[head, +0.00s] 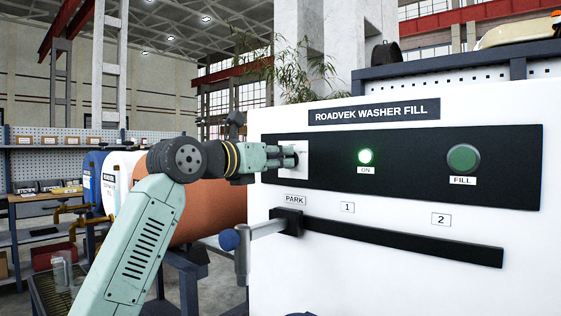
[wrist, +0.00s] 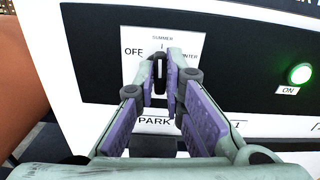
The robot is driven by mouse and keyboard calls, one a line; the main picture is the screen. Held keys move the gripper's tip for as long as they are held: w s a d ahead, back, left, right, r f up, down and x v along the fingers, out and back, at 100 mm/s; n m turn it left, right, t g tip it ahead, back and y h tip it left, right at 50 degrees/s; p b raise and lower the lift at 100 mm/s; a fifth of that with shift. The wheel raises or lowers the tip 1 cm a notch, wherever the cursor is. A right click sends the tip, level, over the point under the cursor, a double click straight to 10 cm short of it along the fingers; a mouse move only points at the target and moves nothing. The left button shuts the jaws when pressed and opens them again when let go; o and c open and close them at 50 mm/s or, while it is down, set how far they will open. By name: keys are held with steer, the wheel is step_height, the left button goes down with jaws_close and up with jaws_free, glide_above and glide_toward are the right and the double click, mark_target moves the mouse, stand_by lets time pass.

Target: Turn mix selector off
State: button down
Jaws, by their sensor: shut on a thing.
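The mix selector is a dark knob (wrist: 158,70) on a white plate (wrist: 135,72) marked OFF, SUMMER and WINTER. In the wrist view the knob looks roughly upright, towards the SUMMER mark at the top; its exact angle is partly hidden by the fingers. My gripper (wrist: 163,80) has its purple-padded fingers on either side of the knob and is shut on it. In the head view my gripper (head: 289,157) reaches the plate (head: 303,172) at the left end of the black panel, and its fingers hide the knob.
A lit green ON lamp (head: 365,156) and a green FILL button (head: 463,158) are to the right on the black panel (head: 410,175). Below, a lever (head: 262,229) stands at PARK on a dark slotted rail (head: 400,243). An orange tank (head: 210,212) is behind my arm.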

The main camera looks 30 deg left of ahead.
steer(key=n+b, duration=0.1)
steer(key=n, duration=0.2)
steer(key=n+b, duration=0.1)
steer(key=n, duration=0.3)
steer(key=n+b, duration=0.1)
steer(key=n, duration=0.3)
steer(key=shift+a+f, duration=0.25)
stand_by(0.4)
steer(key=c, duration=1.7)
jaws_free()
steer(key=s, duration=0.4)
steer(key=s+a, duration=0.1)
steer(key=s, duration=0.6)
steer(key=shift+s+a, duration=0.35)
steer(key=shift+s, duration=0.05)
